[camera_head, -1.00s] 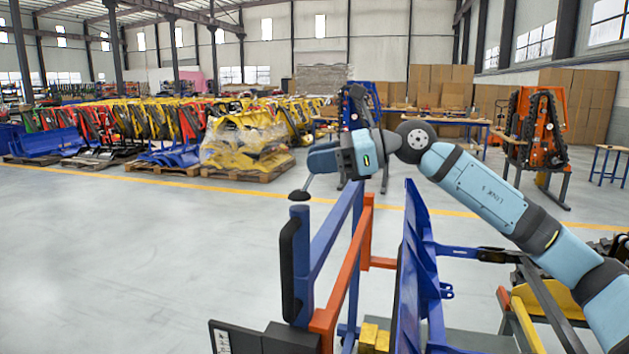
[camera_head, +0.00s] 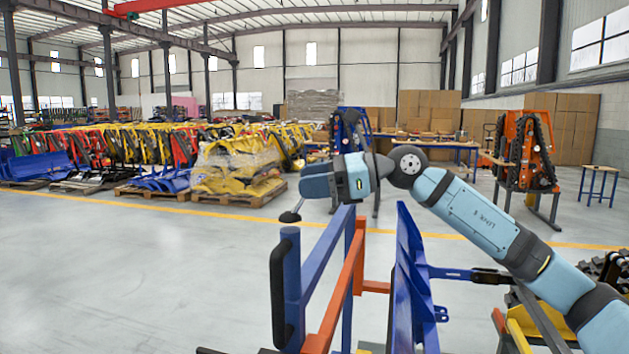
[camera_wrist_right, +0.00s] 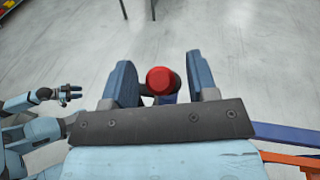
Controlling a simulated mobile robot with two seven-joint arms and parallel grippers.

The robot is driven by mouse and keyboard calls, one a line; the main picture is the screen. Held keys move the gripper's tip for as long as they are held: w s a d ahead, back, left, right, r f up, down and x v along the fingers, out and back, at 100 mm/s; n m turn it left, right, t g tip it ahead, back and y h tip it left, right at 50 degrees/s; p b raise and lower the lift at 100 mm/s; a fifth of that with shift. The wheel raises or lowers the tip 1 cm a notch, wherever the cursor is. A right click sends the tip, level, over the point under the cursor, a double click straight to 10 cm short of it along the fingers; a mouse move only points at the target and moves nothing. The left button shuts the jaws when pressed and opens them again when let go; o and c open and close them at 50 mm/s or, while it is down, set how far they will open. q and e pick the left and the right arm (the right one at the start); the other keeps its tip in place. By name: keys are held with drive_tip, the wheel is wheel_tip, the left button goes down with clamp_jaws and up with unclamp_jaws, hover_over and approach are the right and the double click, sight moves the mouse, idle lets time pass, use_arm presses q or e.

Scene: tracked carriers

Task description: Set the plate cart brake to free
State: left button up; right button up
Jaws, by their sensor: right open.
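The plate cart shows in the head view as a blue and orange frame (camera_head: 347,275) with a black-gripped post (camera_head: 280,290). On the post's top is the brake lever's dark base (camera_head: 290,217), with a thin rod leaning up to the right. The lever's red knob (camera_wrist_right: 160,80) shows in the right wrist view, between the fingers, with a gap on each side. My right gripper (camera_head: 318,182) is open around the knob and hides it from the head. My left gripper (camera_wrist_right: 70,93) is small at the left of the wrist view, away from the lever.
A blue plate (camera_head: 408,285) stands upright on the cart, right of the orange bar. Yellow wrapped goods on a pallet (camera_head: 238,200) stand behind. A work table (camera_head: 430,143) and an orange machine (camera_head: 528,150) are at the back. The floor left of the cart is clear.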

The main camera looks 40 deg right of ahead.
drive_tip(key=shift+d, duration=0.1)
drive_tip(key=shift+s+d, duration=0.2)
drive_tip(key=shift+d, duration=0.05)
use_arm(q)
drive_tip(key=r+b, duration=0.1)
drive_tip(key=w+d+r+t+h+b, duration=0.1)
drive_tip(key=b, duration=0.1)
drive_tip(key=w+d+r+t+h+b, duration=0.1)
drive_tip(key=b, duration=0.1)
drive_tip(key=shift+d+r, duration=0.25)
drive_tip(key=shift+r, duration=0.15)
use_arm(e)
drive_tip(key=v, duration=1.3)
drive_tip(key=shift+r, duration=0.1)
